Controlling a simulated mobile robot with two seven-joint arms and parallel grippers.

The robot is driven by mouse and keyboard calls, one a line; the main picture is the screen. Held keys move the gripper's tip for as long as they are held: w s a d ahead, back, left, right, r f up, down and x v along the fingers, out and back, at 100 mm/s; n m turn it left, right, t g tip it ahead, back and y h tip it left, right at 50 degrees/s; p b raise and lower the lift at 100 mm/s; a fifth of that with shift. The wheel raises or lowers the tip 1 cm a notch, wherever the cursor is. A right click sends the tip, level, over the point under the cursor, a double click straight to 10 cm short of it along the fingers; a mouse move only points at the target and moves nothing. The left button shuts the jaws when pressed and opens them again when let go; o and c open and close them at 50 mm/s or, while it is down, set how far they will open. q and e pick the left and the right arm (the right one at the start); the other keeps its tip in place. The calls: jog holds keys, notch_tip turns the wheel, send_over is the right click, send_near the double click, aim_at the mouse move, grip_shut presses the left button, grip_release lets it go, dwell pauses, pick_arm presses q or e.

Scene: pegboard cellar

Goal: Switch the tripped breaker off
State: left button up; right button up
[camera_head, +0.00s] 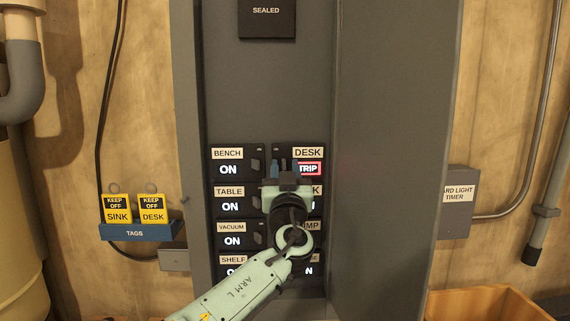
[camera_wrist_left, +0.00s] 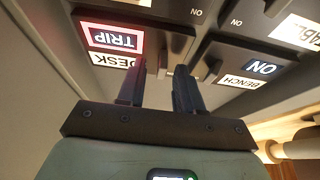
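The desk breaker (camera_head: 308,153) is at the top of the panel's right column, with a red-framed TRIP display (camera_head: 309,168). In the left wrist view the DESK breaker (camera_wrist_left: 112,60) appears upside down at upper left, also reading TRIP. My left gripper (camera_head: 282,165) is in front of this breaker's left part, and its arm covers part of the column below. In the wrist view the gripper's two fingers (camera_wrist_left: 160,72) are apart, with a gap over the breaker's switch area. Whether they touch the switch cannot be told. My right gripper is not in view.
The BENCH (camera_head: 228,153), TABLE (camera_head: 229,191) and VACUUM (camera_head: 231,227) breakers on the left read ON. A SEALED plate (camera_head: 267,18) is above. The open cabinet door (camera_head: 390,140) stands on the right. A tag holder (camera_head: 135,232) with SINK and DESK tags hangs at left.

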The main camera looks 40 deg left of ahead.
pick_arm(q)
jog(key=shift+s, duration=0.1)
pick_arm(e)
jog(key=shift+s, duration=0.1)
pick_arm(q)
grip_shut()
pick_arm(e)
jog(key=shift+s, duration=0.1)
pick_arm(q)
jog(key=shift+d+n+g+y, duration=0.2)
jog(key=shift+n+g+y, duration=0.2)
jog(key=shift+g+y, duration=0.15)
jog(key=shift+w+d+n+g+y, duration=0.1)
jog(key=shift+w+n+g+y, duration=0.2)
jog(key=shift+n+g+y, duration=0.25)
jog(key=g+y, duration=0.1)
jog(key=n+g+y, duration=0.1)
jog(key=shift+w+d+r+n+g, duration=0.1)
jog(key=shift+w+d+n+g, duration=0.05)
jog(key=shift+w+n+g, duration=0.15)
jog(key=shift+d+n+g+y, duration=0.1)
jog(key=shift+n+g+y, duration=0.35)
jog(key=shift+g+y, duration=0.35)
